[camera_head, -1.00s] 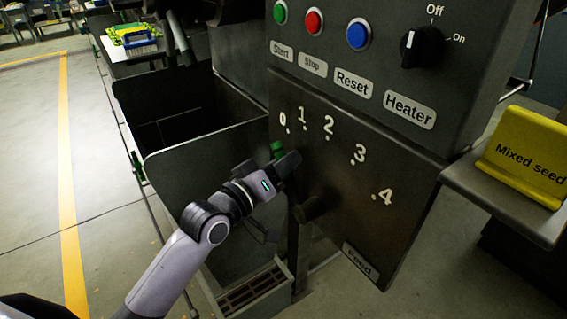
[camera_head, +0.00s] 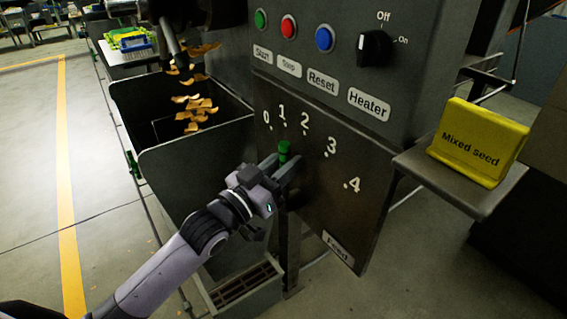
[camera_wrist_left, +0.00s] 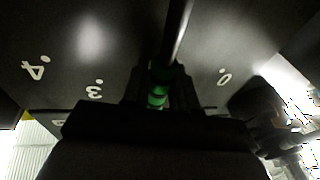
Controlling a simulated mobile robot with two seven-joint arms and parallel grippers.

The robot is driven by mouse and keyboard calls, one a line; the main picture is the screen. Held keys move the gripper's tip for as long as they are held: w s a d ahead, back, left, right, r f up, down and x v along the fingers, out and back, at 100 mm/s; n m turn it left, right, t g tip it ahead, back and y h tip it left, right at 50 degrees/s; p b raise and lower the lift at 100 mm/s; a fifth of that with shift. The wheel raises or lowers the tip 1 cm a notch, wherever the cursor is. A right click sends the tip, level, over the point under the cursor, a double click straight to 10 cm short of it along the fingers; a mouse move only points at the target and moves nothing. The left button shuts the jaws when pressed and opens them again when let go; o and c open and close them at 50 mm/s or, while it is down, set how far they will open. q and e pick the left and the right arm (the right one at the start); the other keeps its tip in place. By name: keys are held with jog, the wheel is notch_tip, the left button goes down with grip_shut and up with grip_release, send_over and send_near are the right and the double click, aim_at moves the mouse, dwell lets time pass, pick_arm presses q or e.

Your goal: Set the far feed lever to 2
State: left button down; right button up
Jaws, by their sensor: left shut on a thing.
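The feed lever has a green knob (camera_head: 284,148) and stands in front of a dark scale plate (camera_head: 318,205) marked 0 to 4 and "Feed". The knob stands below the 1 mark, left of the 2 (camera_head: 304,120). In the left wrist view, the green knob (camera_wrist_left: 158,92) sits between the fingers, and the dark shaft (camera_wrist_left: 178,30) runs upward. The 0, 3 and 4 show there. My right gripper is not in view.
Above the plate are Start, Stop and Reset buttons and a Heater knob (camera_head: 375,48). An open dark bin (camera_head: 185,155) stands left, with brown flakes (camera_head: 195,112) over it.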

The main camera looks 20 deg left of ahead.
pick_arm(q)
jog(key=shift+s+d+m, duration=0.2)
jog(key=shift+d+m, duration=0.05)
jog(key=shift+m, duration=0.15)
jog(key=c, duration=1)
grip_release()
jog(key=shift+b+v, duration=0.55)
jog(key=shift+v, duration=3)
